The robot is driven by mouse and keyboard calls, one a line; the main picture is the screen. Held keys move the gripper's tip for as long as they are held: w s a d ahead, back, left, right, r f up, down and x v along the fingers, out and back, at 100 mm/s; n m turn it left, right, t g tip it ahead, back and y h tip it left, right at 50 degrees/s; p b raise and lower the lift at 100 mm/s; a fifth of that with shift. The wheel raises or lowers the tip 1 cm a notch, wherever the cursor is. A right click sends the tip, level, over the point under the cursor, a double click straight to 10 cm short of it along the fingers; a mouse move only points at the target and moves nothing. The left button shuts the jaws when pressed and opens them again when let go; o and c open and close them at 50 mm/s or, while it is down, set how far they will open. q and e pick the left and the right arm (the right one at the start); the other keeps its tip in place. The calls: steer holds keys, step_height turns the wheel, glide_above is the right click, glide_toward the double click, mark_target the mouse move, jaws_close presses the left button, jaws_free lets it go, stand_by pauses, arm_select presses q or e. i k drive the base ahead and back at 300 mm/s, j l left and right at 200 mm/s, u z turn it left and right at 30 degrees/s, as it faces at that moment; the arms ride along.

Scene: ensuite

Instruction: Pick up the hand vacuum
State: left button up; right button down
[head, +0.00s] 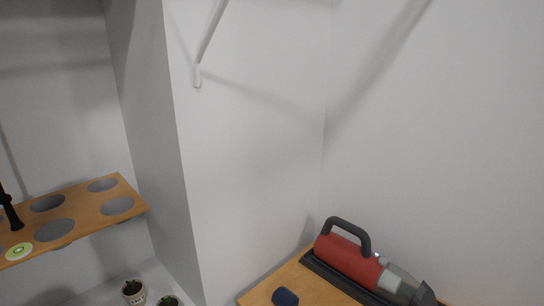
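The hand vacuum (350,258) is at the bottom right in the head view. It has a red body, a dark loop handle on top and a grey, partly clear nose pointing to the lower right. It lies on a long dark base on a wooden surface (262,294), close to the wall corner. Its front end is cut by the bottom edge of the picture. Neither of my grippers shows in this view.
A small dark blue object (285,297) lies left of the vacuum. A wooden shelf (88,212) with several round holes is at the left, with a black item (11,212) there. Small pots (134,292) stand low down. A wall edge juts out between shelf and vacuum.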

mark_target(390, 284)
steer(key=k+l+u, duration=0.1)
steer(key=u, duration=0.3)
steer(key=k+l+u, duration=0.15)
steer(key=u, duration=0.25)
steer(key=k+l, duration=0.05)
steer(key=l, duration=0.05)
